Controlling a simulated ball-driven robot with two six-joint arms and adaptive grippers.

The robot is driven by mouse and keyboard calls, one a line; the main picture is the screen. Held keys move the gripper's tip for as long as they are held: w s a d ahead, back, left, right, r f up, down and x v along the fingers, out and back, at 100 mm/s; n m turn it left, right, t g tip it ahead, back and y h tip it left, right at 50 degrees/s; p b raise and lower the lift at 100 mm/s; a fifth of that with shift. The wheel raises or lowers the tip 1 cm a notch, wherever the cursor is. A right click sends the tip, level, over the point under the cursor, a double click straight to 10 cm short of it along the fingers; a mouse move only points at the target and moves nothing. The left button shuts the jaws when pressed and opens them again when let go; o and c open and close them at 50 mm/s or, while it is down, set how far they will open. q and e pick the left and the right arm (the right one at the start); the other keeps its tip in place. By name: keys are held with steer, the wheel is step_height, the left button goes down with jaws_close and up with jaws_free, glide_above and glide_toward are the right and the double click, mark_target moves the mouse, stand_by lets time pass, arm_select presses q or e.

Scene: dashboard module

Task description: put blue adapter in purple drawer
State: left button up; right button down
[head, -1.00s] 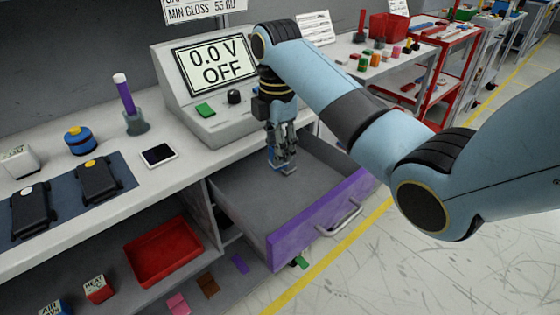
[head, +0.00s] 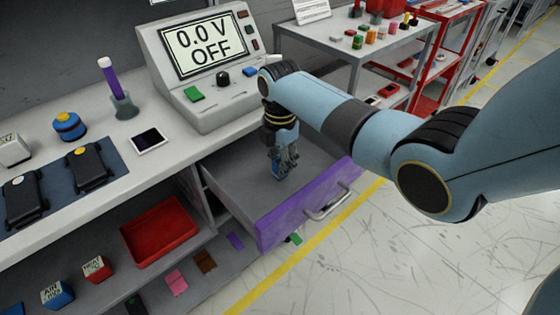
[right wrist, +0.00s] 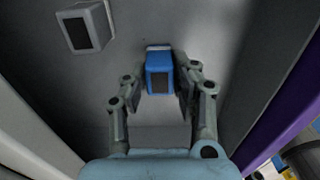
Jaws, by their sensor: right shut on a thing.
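The purple drawer (head: 300,210) is pulled open below the worktop, its purple front and metal handle facing the aisle. My right gripper (head: 281,172) points down inside the open drawer, towards its back. In the right wrist view, my right gripper (right wrist: 160,90) is shut on the blue adapter (right wrist: 158,72), a small blue block with a dark face, between its fingertips. Grey drawer surface lies behind it; I cannot tell whether the adapter touches the floor. The purple drawer front (right wrist: 290,95) shows at the right of that view. My left gripper is out of view.
A grey-white block with a dark face (right wrist: 85,27) is near the adapter in the right wrist view. The power supply (head: 205,60) reading OFF stands above the drawer. A red tray (head: 160,232) lies on the lower shelf. The drawer's front part looks clear.

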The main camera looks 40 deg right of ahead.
steer(key=shift+f, duration=0.1)
steer(key=c, duration=1.1)
jaws_free()
steer(key=shift+o, duration=0.2)
steer(key=shift+r, duration=0.6)
step_height(320, 180, up, 11)
steer(key=p, duration=0.1)
